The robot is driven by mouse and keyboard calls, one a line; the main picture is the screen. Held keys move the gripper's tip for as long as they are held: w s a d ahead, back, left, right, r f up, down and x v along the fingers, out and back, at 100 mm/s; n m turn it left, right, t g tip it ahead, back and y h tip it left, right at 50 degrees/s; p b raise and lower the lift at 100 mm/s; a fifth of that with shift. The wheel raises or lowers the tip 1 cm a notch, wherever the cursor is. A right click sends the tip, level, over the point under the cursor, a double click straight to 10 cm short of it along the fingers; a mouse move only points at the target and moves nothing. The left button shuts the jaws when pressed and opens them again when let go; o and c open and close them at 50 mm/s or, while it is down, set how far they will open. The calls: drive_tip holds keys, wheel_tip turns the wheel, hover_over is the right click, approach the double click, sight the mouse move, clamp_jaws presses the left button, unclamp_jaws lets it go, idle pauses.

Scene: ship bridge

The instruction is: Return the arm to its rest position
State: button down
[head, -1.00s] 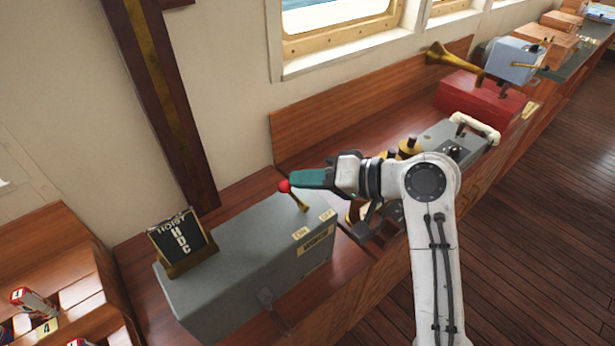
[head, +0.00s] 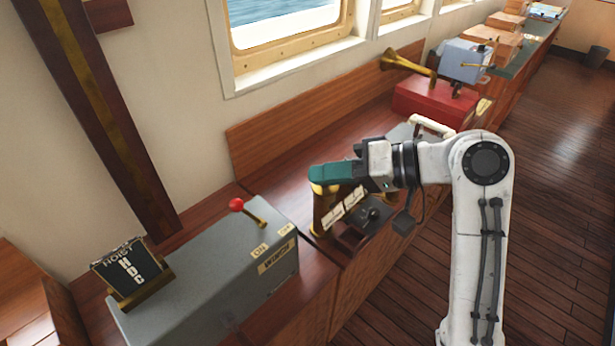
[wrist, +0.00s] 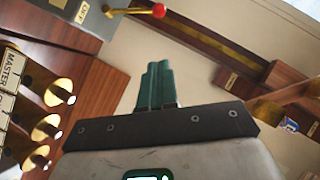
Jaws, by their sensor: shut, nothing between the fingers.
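My gripper (head: 314,178) is at the end of my white arm, over the wooden console in the head view. Its green fingers are together and empty, pointing left. They also show closed in the wrist view (wrist: 158,75). A grey box (head: 205,285) with a red-knobbed lever (head: 250,212) and ON and OFF labels stands to the left of the fingers, with a visible gap between. In the wrist view the red knob (wrist: 158,10) is at the top.
A HOIST sign (head: 125,268) stands on the grey box. Brass-topped controls labelled MASTER (wrist: 50,127) lie close to my gripper. A red box (head: 435,100) with a brass horn (head: 405,62) is farther back. The wooden floor (head: 545,190) on the right is clear.

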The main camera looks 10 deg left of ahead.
drive_tip(key=shift+d+r, duration=0.1)
drive_tip(key=shift+d, duration=0.05)
idle(0.3)
drive_tip(key=s+d+f+m+t+h, duration=0.1)
drive_tip(key=s+d+f+m+h, duration=0.15)
drive_tip(key=s+d+f, duration=0.6)
drive_tip(key=s+d+f+m+t+h, duration=0.15)
drive_tip(key=d+f+h, duration=0.25)
drive_tip(key=f, duration=1)
drive_tip(key=s+d+f+g+h, duration=0.1)
drive_tip(key=s+d+f+h, duration=0.2)
drive_tip(key=s+d, duration=0.5)
drive_tip(key=s+d+f+m+g+h, duration=0.1)
drive_tip(key=s+d+f+h, duration=0.3)
drive_tip(key=s, duration=1)
drive_tip(key=d+f+g, duration=0.1)
drive_tip(key=d+f, duration=0.1)
drive_tip(key=d, duration=0.1)
drive_tip(key=shift+d, duration=0.35)
drive_tip(key=shift+s+g+h, duration=0.1)
drive_tip(key=shift+g+h, duration=0.15)
